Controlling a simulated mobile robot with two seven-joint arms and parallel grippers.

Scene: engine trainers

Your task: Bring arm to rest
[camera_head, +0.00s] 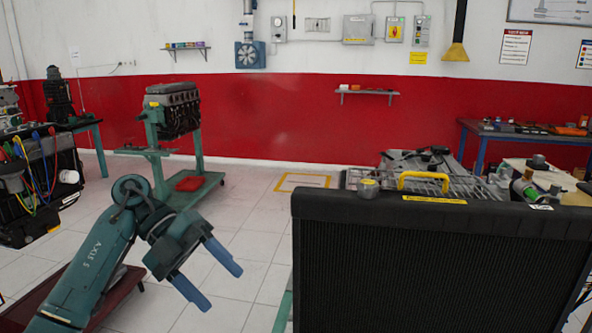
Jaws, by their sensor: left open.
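My left gripper (206,277) shows at the lower left of the head view. Its two blue fingers are spread apart with nothing between them. It hangs over the tiled floor, to the left of a large black radiator (440,262), and looks clear of it. My left arm (95,268), teal, comes in from the lower left and is bent at the joint behind the gripper. My right gripper and right arm are not in view.
The radiator, with a yellow handle (423,182) above its top edge, fills the lower right. An engine on a green stand (193,160) is behind the arm. A black unit with coloured cables (40,175) is at left. Open floor (240,215) lies between.

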